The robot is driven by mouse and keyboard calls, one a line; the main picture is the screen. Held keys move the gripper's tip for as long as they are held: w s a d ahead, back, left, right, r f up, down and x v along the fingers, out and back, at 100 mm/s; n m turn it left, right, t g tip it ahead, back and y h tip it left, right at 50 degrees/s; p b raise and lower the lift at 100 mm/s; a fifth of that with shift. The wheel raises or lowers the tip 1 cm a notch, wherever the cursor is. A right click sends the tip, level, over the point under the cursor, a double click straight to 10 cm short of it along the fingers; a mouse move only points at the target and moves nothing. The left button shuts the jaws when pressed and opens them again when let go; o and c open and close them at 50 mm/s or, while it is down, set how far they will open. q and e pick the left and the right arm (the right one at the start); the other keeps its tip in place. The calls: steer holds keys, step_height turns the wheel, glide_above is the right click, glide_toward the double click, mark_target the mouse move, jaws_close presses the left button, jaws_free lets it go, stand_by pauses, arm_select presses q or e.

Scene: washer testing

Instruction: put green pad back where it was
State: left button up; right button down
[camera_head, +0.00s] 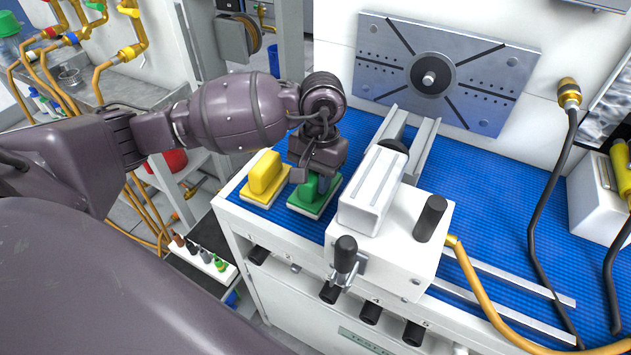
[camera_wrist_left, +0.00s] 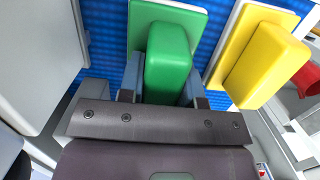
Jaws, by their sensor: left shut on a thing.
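The green pad (camera_head: 315,196) has a raised green handle on a flat green base with a white underside. In the head view it is at the left front of the blue mat, just right of the yellow pad (camera_head: 265,178). My left gripper (camera_head: 318,178) is over it, pointing down. In the left wrist view, the fingers are on both sides of the green handle (camera_wrist_left: 168,62), shut on it. The pad appears to be at the mat surface; whether it touches cannot be told. The yellow pad (camera_wrist_left: 262,60) is beside it in that view. My right gripper is not in view.
A white fixture with black knobs (camera_head: 390,225) stands close to the right of the green pad. The blue mat (camera_head: 500,230) is open farther right, with metal rails. A grey plate (camera_head: 430,75) is on the back wall. The bench's front edge is close to the pads.

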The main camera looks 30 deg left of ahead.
arm_select(q)
steer(key=shift+f, duration=0.75)
steer(key=shift+f, duration=0.2)
steer(key=o, duration=0.9)
steer(key=shift+w+r, duration=0.1)
steer(key=shift+r, duration=0.4)
steer(key=r, duration=0.3)
steer(key=w+r, duration=0.1)
steer(key=r, duration=0.7)
steer(key=shift+w+r, duration=0.2)
steer(key=shift+w, duration=0.15)
